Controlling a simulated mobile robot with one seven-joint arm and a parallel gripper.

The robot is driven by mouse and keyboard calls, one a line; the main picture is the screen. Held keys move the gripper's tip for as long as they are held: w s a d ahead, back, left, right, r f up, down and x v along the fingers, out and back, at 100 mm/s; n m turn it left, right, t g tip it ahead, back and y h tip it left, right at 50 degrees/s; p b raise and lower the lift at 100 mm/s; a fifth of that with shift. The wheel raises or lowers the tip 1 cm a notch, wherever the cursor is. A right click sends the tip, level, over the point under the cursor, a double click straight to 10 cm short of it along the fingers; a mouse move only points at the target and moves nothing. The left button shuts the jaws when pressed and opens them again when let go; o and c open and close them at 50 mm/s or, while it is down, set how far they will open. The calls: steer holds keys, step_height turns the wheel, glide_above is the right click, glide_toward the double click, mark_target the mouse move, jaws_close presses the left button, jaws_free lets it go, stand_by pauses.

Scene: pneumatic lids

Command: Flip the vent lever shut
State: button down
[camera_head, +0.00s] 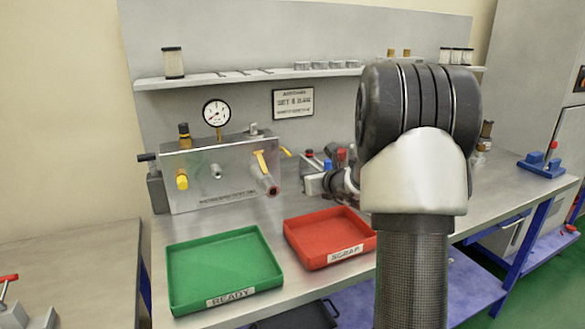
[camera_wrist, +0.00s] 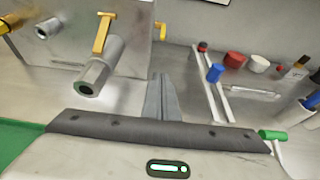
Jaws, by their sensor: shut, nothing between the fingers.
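A grey metal valve box (camera_head: 210,180) stands on the bench at the left in the head view. A yellow lever (camera_head: 260,162) sits on a short metal cylinder jutting from its front right; both also show in the wrist view, the lever (camera_wrist: 103,33) above the open cylinder end (camera_wrist: 96,72). A smaller yellow handle (camera_wrist: 161,31) shows at the box's right side. I cannot tell from markings which is the vent lever. My gripper (camera_wrist: 161,82) is shut and empty, right of the cylinder and apart from both handles. My arm hides most of it in the head view.
A green READY tray (camera_head: 225,268) and a red SCRAP tray (camera_head: 330,238) lie at the bench front. A gauge (camera_head: 216,112) stands on the box. Right of my fingers are pale rails (camera_wrist: 212,85) and a blue-capped part (camera_wrist: 214,73).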

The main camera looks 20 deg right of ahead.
steer(key=shift+w, duration=0.1)
steer(key=x, duration=1)
steer(key=shift+a+f, duration=0.1)
steer(key=shift+r+p, duration=0.4)
steer(key=shift+r, duration=1.75)
steer(key=shift+r+p, duration=0.1)
steer(key=shift+p, duration=0.2)
